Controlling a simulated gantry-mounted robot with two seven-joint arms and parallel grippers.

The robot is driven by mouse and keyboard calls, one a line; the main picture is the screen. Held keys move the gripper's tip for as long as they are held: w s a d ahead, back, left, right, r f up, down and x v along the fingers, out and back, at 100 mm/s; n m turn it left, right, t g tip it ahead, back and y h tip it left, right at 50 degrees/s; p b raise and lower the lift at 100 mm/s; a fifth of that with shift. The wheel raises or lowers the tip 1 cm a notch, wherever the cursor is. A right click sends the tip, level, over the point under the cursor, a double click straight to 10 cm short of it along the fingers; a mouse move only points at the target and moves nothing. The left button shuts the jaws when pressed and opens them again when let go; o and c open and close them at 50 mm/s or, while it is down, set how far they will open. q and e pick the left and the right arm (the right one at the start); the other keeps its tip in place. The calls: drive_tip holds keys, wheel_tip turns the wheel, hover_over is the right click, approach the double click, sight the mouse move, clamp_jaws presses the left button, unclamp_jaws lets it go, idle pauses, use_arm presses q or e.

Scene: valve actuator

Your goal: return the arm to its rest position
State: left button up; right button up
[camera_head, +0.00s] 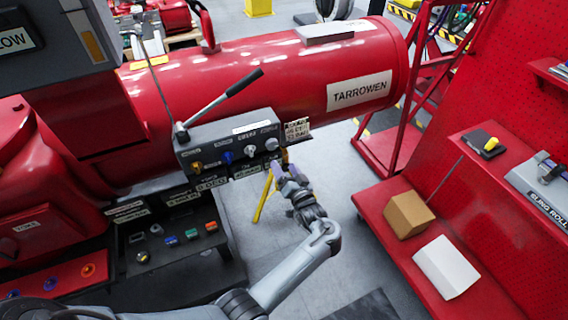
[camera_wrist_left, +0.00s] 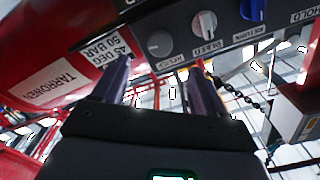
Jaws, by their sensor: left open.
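My left gripper (camera_head: 276,164) is at the right end of the grey valve control box (camera_head: 213,149), just below the grey knob (camera_head: 271,144). In the left wrist view its two dark fingers (camera_wrist_left: 160,78) are apart with nothing between them. Beyond them the grey knob (camera_wrist_left: 160,43), white knob (camera_wrist_left: 204,22) and blue knob (camera_wrist_left: 251,9) show. Whether a finger touches the box is unclear. My left arm reaches up from the lower left of the head view. My right gripper is not in view.
A lever with a black handle (camera_head: 244,82) rises from the box. A small tag (camera_head: 297,129) hangs at its right end. The red TARROWEN cylinder (camera_head: 300,70) is behind. A red shelf with a cardboard box (camera_head: 407,215) and white box (camera_head: 446,267) stands right. Open floor lies between.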

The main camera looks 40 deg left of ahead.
use_arm(q)
drive_tip(key=shift+s+d, duration=0.15)
drive_tip(key=shift+d, duration=0.2)
drive_tip(key=shift+a, duration=0.15)
